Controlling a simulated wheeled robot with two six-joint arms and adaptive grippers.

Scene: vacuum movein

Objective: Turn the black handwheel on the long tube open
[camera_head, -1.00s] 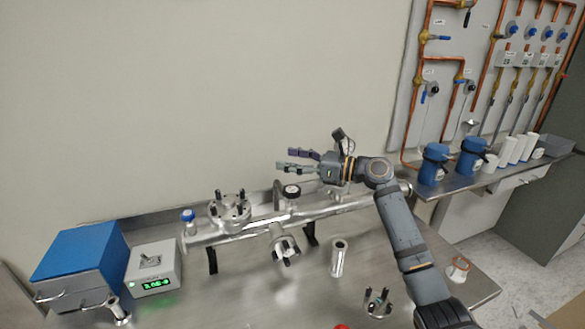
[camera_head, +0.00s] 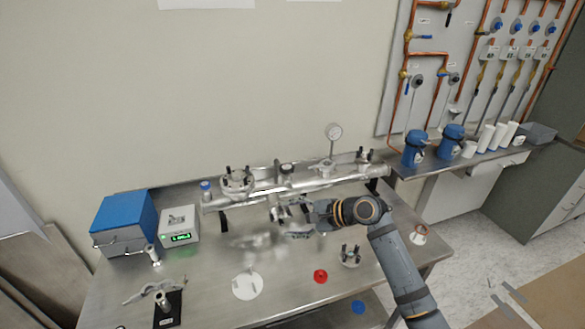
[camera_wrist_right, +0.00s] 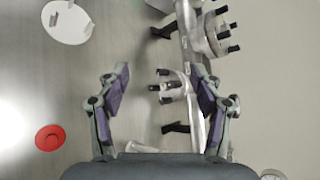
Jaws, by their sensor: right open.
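The long metal tube (camera_head: 325,183) lies across the back of the bench on black supports; it also shows in the right wrist view (camera_wrist_right: 187,50). The small black handwheel (camera_head: 287,168) sits on top of the tube near its middle. I cannot make it out for certain in the right wrist view. My right gripper (camera_head: 281,213) is in front of the tube, below the handwheel and apart from it. In the right wrist view the gripper (camera_wrist_right: 163,85) is open and empty, its fingers wide apart, with a clamped side port (camera_wrist_right: 172,86) showing between them. My left gripper is out of view.
A clamped flange (camera_head: 238,184) stands on the tube left of the handwheel, and a gauge (camera_head: 334,132) rises to its right. A blue box (camera_head: 124,222) and a meter (camera_head: 179,232) stand at left. Red (camera_head: 320,276) and white (camera_head: 247,286) discs lie in front.

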